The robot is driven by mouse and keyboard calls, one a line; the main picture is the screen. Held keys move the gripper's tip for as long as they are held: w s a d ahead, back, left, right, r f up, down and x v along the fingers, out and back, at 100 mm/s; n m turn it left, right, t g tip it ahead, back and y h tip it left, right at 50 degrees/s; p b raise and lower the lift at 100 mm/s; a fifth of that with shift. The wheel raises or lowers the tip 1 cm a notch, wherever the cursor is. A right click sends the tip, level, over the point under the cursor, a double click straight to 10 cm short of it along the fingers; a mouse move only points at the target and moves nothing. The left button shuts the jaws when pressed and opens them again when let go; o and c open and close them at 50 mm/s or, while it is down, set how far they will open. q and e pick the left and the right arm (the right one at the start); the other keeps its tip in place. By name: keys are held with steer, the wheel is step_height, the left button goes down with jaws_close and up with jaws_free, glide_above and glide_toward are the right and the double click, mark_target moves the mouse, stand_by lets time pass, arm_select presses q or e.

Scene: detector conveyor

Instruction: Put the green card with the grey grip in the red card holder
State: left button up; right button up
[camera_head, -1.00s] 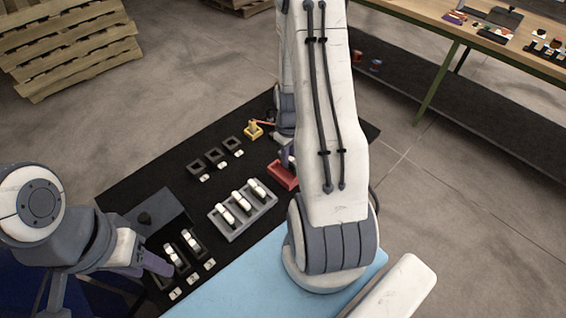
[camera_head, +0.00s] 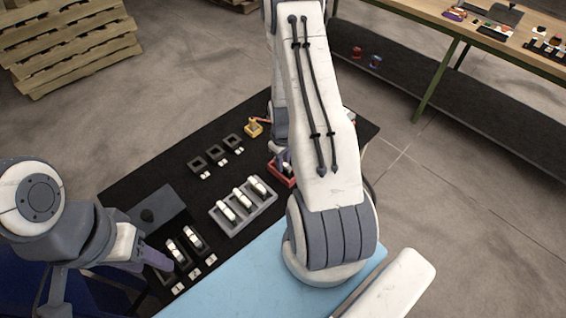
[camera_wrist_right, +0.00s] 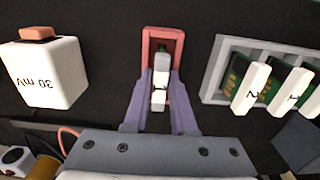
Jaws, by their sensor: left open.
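The red card holder (camera_head: 279,175) stands on the black mat, partly hidden by my right arm; in the right wrist view its red frame (camera_wrist_right: 174,40) is at top centre. The card with the light grey grip (camera_wrist_right: 161,70) is between the purple fingers of my right gripper (camera_wrist_right: 162,82), which look closed on the grip. A bit of green shows inside the red frame beyond the grip; how deep the card sits is hidden. My left gripper (camera_head: 155,262) is open beside the dark slots at the front left, away from the red holder.
A grey rack (camera_head: 238,230) with three white-gripped cards stands left of the red holder; it also shows in the right wrist view (camera_wrist_right: 213,72). A white block marked 30 mV (camera_wrist_right: 45,75) is at left there. Small black frames (camera_head: 215,153) and a yellow piece (camera_head: 253,129) are farther back.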

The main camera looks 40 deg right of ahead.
steer(key=shift+o, duration=1.1)
steer(key=shift+r, duration=0.2)
steer(key=shift+w+r, duration=0.1)
steer(key=shift+r, duration=0.2)
step_height(320, 180, up, 12)
steer(key=b, duration=0.1)
steer(key=shift+f+b, duration=0.25)
steer(key=shift+b, duration=0.15)
